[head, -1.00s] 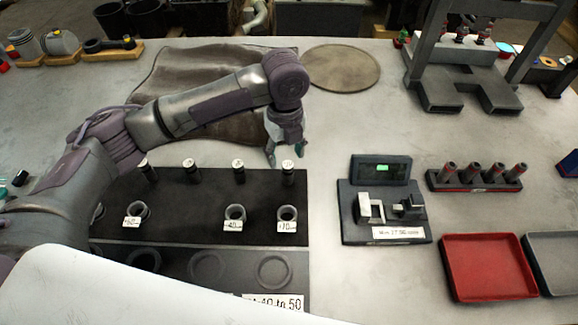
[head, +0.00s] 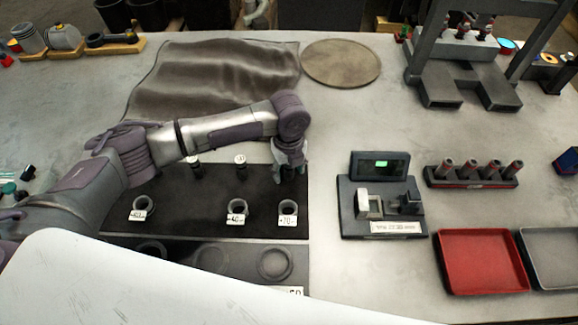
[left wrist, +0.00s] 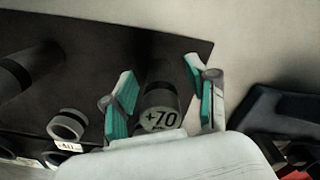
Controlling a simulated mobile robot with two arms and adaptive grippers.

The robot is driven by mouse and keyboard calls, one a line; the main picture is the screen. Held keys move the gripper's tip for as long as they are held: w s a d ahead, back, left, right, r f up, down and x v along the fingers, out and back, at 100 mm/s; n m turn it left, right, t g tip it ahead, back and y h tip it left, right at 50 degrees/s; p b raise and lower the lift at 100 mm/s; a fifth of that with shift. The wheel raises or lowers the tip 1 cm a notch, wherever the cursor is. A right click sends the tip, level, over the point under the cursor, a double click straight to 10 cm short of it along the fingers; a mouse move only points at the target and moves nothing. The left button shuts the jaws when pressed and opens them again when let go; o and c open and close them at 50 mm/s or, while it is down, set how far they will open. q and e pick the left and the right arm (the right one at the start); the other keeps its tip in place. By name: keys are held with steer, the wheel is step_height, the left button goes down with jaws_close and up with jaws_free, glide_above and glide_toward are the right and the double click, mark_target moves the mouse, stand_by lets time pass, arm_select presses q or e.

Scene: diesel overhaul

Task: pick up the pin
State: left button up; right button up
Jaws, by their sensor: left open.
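The pin in front of my left gripper (head: 289,160) is a dark upright cylinder (left wrist: 160,112) with a "+70" label on its end in the left wrist view. It stands at the right end of the back row on the black mat (head: 262,208). My left gripper is open, and its two teal-padded fingers lie on either side of this pin in the left wrist view. I cannot tell whether the pads touch it. In the head view the gripper and wrist hide most of the pin. My right gripper is not in view.
Other pins (head: 240,167) stand to the left along the mat. Tagged rings (head: 288,208) sit in front.

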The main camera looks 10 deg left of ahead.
arm_select(q)
jaws_close()
steer(key=shift+r, duration=0.15)
